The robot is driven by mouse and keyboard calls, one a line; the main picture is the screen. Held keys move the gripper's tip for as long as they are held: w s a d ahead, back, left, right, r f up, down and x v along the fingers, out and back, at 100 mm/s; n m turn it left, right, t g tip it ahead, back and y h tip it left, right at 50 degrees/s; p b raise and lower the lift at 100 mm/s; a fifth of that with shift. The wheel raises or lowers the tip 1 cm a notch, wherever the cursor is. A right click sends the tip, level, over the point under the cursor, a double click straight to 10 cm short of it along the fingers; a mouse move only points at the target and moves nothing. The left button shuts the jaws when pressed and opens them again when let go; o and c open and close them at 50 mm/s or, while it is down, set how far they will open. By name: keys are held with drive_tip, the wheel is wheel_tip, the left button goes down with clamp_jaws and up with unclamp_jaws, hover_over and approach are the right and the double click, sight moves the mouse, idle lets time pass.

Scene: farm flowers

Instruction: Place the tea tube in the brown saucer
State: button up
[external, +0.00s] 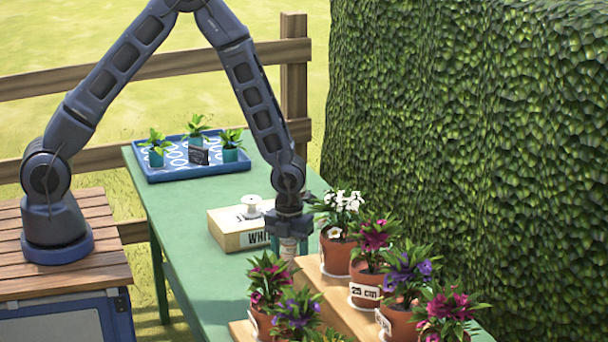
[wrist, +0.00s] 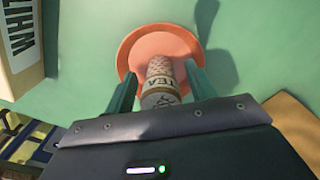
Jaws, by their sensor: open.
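The tea tube (wrist: 160,76), pale with a patterned end and a "TEA" label, is between the two fingers of my gripper (wrist: 162,88) in the wrist view. My gripper is open, with a finger on each side of the tube. The brown saucer (wrist: 135,43), orange-brown and round, lies on the green table, and the tube's far end overlaps it in this view. I cannot tell whether the tube rests on it. In the external view my gripper (external: 288,244) points down around the tube, low over the table. I cannot make out the saucer there.
A wooden box (external: 229,238) with a white spool (external: 250,206) on it stands left of my gripper. Wooden steps (external: 345,309) with several potted flowers are close in front and to the right. A blue tray (external: 190,171) with small plants is farther back on the green table (external: 184,221).

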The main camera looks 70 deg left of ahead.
drive_tip(key=shift+r, duration=0.1)
wheel_tip(320, 180, up, 11)
drive_tip(key=shift+f, duration=0.1)
drive_tip(key=shift+a+r, duration=0.1)
drive_tip(key=shift+r, duration=0.8)
drive_tip(key=s+a+r+n+t, duration=0.1)
drive_tip(key=s+a+r+n, duration=0.3)
drive_tip(key=r, duration=0.3)
drive_tip(key=s+a+r+n, duration=0.1)
drive_tip(key=s+r+n, duration=0.4)
drive_tip(key=r, duration=0.3)
drive_tip(key=s+a+r+n+t, duration=0.1)
drive_tip(key=s+a+r+n, duration=0.3)
drive_tip(key=r, duration=0.3)
drive_tip(key=s+a+r+n+t, duration=0.1)
drive_tip(key=s+r+n, duration=0.3)
drive_tip(key=s+n, duration=0.3)
drive_tip(key=s+a+r+n+t, duration=0.1)
drive_tip(key=s+r+n, duration=0.3)
drive_tip(key=s, duration=0.9)
drive_tip(key=shift+s+a+n+t, duration=0.15)
drive_tip(key=shift+a+n+t, duration=0.3)
drive_tip(key=shift+n, duration=1.05)
drive_tip(key=shift+a, duration=0.1)
